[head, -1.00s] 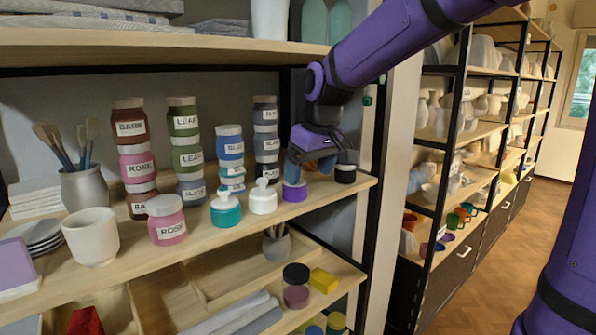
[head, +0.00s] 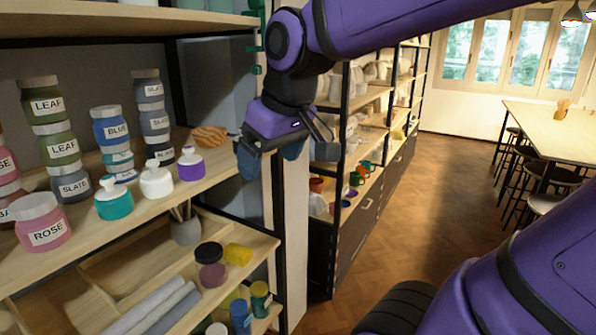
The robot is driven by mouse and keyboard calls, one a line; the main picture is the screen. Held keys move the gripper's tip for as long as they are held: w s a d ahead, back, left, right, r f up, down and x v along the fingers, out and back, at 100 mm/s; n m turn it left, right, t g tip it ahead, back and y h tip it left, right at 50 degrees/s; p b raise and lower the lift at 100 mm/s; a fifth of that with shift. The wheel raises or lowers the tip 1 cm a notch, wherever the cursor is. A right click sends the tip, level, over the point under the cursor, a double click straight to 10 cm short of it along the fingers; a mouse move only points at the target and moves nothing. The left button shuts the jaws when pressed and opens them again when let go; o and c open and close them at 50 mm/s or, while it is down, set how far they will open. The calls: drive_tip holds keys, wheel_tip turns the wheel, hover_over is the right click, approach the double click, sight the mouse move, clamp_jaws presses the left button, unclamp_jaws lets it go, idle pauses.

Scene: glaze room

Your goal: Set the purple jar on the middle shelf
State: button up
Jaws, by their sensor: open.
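The purple jar (head: 192,165), with a white top, stands upright on the middle shelf (head: 205,182) near its front edge. It is just right of a white bottle and stands free of my gripper. My gripper (head: 277,158) is open and empty, with its blue-padded fingers pointing down. It is to the right of the jar, by the right end of the shelf, and hides part of that end and the upright behind it.
A white bottle (head: 156,180) and a teal bottle (head: 113,200) line the shelf front. Stacked slate jars (head: 153,118) and an orange striped object (head: 210,137) stand behind. The upper shelf (head: 120,20) overhangs. Open floor (head: 450,190) lies to the right.

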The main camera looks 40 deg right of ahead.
drive_tip(key=s+d+f+m+t, duration=0.1)
drive_tip(key=s, duration=0.6)
drive_tip(key=shift+f+m+h, duration=0.15)
drive_tip(key=shift+m+h, duration=0.15)
drive_tip(key=shift+s, duration=0.1)
idle(0.6)
